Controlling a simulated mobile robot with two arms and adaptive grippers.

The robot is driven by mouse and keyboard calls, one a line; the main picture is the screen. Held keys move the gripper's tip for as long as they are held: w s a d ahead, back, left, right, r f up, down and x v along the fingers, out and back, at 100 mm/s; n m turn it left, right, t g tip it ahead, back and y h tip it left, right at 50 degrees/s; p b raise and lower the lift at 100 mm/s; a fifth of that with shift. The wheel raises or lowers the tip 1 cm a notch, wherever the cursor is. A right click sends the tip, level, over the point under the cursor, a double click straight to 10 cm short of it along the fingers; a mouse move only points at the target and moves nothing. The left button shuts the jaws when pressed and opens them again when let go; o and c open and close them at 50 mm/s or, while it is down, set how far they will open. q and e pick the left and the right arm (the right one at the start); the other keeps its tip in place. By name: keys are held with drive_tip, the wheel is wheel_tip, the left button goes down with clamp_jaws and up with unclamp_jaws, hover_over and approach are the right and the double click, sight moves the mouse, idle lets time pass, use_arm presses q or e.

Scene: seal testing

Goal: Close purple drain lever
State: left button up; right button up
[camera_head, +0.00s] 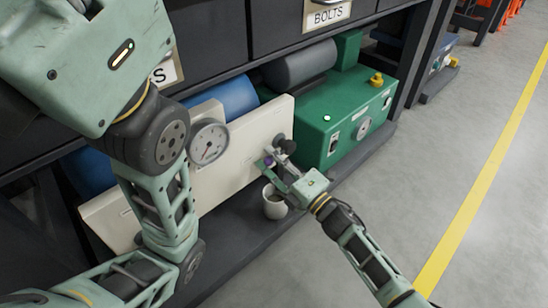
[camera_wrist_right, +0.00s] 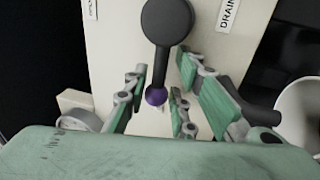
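The purple-tipped lever (camera_wrist_right: 156,96) hangs from a dark round hub (camera_wrist_right: 167,22) on the pale panel. In the right wrist view its purple knob lies between the fingers of my right gripper (camera_wrist_right: 163,84). The fingers are spread open, with visible gaps beside the knob. A DRAIN label (camera_wrist_right: 228,14) is right of the hub. In the head view my right gripper (camera_head: 271,165) is at the panel's right end, and a bit of purple shows among its fingers. My left arm crosses the left side, but its gripper is out of view.
The pale panel (camera_head: 232,160) carries a round gauge (camera_head: 208,143). A whitish cup (camera_head: 274,208) stands just below my right gripper. A green machine (camera_head: 340,120) is to the right. Dark bins labelled BOLTS (camera_head: 326,14) are above. Open floor (camera_head: 450,120) lies to the right.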

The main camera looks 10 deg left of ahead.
drive_tip(key=shift+o, duration=0.2)
drive_tip(key=shift+d, duration=0.1)
drive_tip(key=shift+s+d, duration=0.1)
drive_tip(key=shift+d, duration=0.1)
drive_tip(key=v, duration=1.1)
drive_tip(key=shift+s, duration=0.2)
drive_tip(key=shift+d, duration=0.1)
